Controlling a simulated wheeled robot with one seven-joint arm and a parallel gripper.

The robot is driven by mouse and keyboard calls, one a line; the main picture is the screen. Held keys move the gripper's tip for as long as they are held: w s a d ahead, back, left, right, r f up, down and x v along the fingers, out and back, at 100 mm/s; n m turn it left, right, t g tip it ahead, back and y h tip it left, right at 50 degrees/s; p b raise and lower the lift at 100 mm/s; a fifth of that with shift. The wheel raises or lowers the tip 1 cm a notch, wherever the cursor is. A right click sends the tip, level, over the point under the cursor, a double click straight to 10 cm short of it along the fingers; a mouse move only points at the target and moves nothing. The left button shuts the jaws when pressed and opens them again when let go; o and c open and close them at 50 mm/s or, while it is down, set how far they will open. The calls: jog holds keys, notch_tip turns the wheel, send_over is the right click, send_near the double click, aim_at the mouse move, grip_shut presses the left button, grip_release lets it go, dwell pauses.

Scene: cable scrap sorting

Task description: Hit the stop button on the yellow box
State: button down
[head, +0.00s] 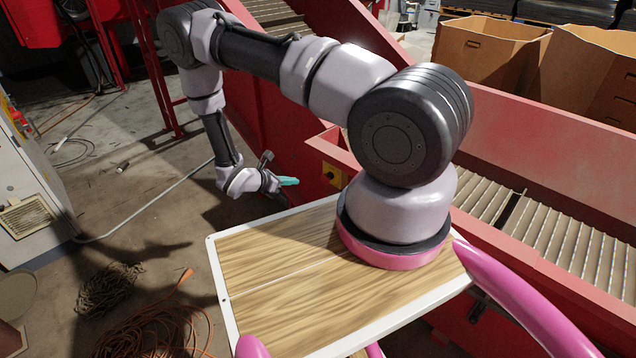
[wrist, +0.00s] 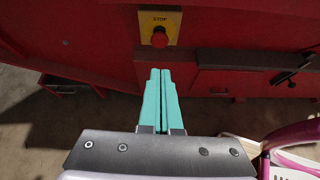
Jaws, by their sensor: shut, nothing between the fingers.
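The yellow box (wrist: 159,22) is fixed to a red machine wall. It carries the word STOP and a round red button (wrist: 159,38). In the head view the yellow box (head: 331,175) shows on the red conveyor side, right of my gripper (head: 289,181). My gripper also shows in the wrist view (wrist: 160,72), with its teal fingers shut and nothing between them. The fingertips point toward the wall and appear just below the button in the picture. A visible gap separates them from the box in the head view.
The red conveyor (head: 262,110) runs beside my arm, with a slatted belt (head: 560,235) at right. A dark latch bar (wrist: 250,60) sits right of the box. Coiled cables (head: 160,325) lie on the floor at left. Cardboard boxes (head: 490,50) stand behind.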

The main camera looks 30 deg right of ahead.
jog(key=shift+s+f+n+t, duration=0.15)
jog(key=shift+f+n, duration=0.1)
jog(key=shift+f, duration=0.4)
jog(key=shift+s+f+n+t, duration=0.15)
jog(key=shift+f+n, duration=0.1)
jog(key=shift+f, duration=0.35)
send_near(324, 181)
jog(key=f+x, duration=0.1)
jog(key=x, duration=0.4)
jog(key=shift+w+d+r, duration=0.1)
jog(key=shift+w+d, duration=0.2)
jog(key=shift+d, duration=0.2)
